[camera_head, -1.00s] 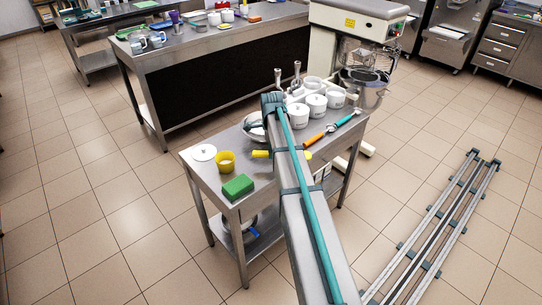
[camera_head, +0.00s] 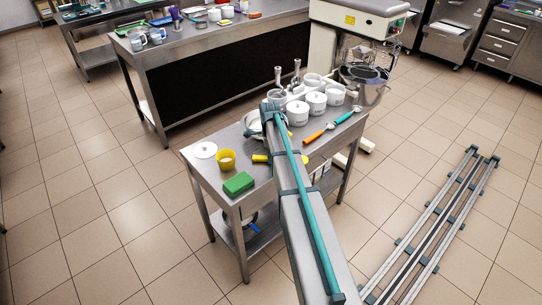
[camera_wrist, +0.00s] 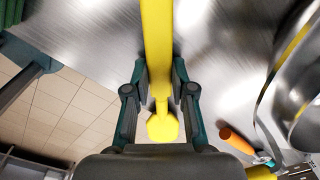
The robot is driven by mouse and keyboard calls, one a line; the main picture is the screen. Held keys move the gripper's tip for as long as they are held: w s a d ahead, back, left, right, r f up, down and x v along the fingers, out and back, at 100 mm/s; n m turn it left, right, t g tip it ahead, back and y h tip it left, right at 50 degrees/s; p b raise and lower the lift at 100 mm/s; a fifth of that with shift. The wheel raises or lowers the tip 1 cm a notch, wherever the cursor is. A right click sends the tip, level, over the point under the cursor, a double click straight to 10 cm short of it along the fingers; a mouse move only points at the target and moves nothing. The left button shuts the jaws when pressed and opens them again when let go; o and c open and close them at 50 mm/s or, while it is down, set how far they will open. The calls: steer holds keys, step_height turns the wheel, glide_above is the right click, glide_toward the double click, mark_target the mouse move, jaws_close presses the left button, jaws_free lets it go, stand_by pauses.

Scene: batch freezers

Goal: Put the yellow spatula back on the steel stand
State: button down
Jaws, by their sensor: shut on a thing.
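My gripper (camera_wrist: 160,78) is shut on the yellow spatula (camera_wrist: 157,30), which runs between its fingers in the wrist view. The spatula's rounded end shows close to the palm. In the head view a yellow end of the spatula (camera_head: 260,158) pokes out left of my arm, over the steel table; the rest, and my gripper, are hidden behind the arm. I cannot single out the steel stand for sure; the small steel table (camera_head: 213,173) bears the nearby items.
A green sponge (camera_head: 238,183), a yellow cup (camera_head: 225,159) and a white lid (camera_head: 204,150) stand at the table's left. White lidded pots (camera_head: 298,113) and an orange-handled tool (camera_head: 318,135) are at its right. A mixer (camera_head: 360,45) stands behind.

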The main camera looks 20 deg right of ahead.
steer(key=c, duration=1)
jaws_free()
step_height(320, 180, up, 12)
steer(key=b, duration=0.3)
steer(key=shift+a+r, duration=0.1)
steer(key=shift+r, duration=0.05)
